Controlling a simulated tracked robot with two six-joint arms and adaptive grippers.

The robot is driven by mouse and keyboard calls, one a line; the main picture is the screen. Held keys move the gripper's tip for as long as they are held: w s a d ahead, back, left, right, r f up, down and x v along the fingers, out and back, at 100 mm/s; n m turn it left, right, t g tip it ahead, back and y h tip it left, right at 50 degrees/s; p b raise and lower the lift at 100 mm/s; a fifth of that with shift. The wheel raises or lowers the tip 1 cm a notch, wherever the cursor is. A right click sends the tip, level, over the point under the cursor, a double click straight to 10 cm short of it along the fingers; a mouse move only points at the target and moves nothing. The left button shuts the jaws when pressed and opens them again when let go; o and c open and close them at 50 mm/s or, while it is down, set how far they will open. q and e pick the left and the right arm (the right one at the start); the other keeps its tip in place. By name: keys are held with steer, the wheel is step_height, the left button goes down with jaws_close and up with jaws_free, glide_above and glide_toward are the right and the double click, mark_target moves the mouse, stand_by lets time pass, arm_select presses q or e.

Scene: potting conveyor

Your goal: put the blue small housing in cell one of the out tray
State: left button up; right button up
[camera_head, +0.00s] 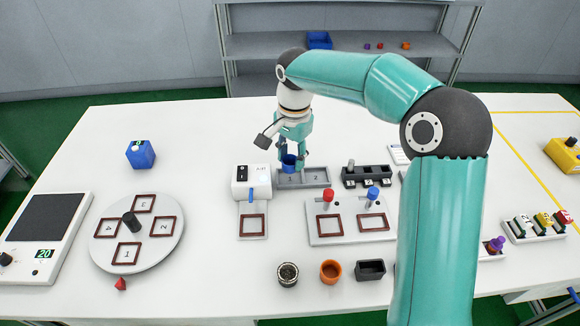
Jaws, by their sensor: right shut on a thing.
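My right gripper (291,150) reaches down over the table from the large teal arm and is shut on the blue small housing (289,162). The housing is a small blue cup, held upright at the left part of the grey out tray (318,183). This tray has two shallow cells side by side, marked with faint digits; the housing is at the left one. I cannot tell whether its base touches the tray. My left gripper is not in view.
A white machine (251,182) stands close left of the tray, and a black rack (366,177) close right. A plate with red and blue knobs (350,222) lies in front. Cups (330,271) stand near the front edge. A turntable (166,246) and blue box (141,154) are left.

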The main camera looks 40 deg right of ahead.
mark_target(291, 167)
steer(key=shift+f, duration=1.65)
steer(key=shift+f, duration=0.15)
steer(key=o, duration=0.9)
steer(key=r, duration=0.4)
steer(key=r+p, duration=0.1)
steer(key=r, duration=0.7)
steer(key=shift+s+d+r, duration=0.1)
steer(key=shift+s+r, duration=0.1)
steer(key=shift+s, duration=0.05)
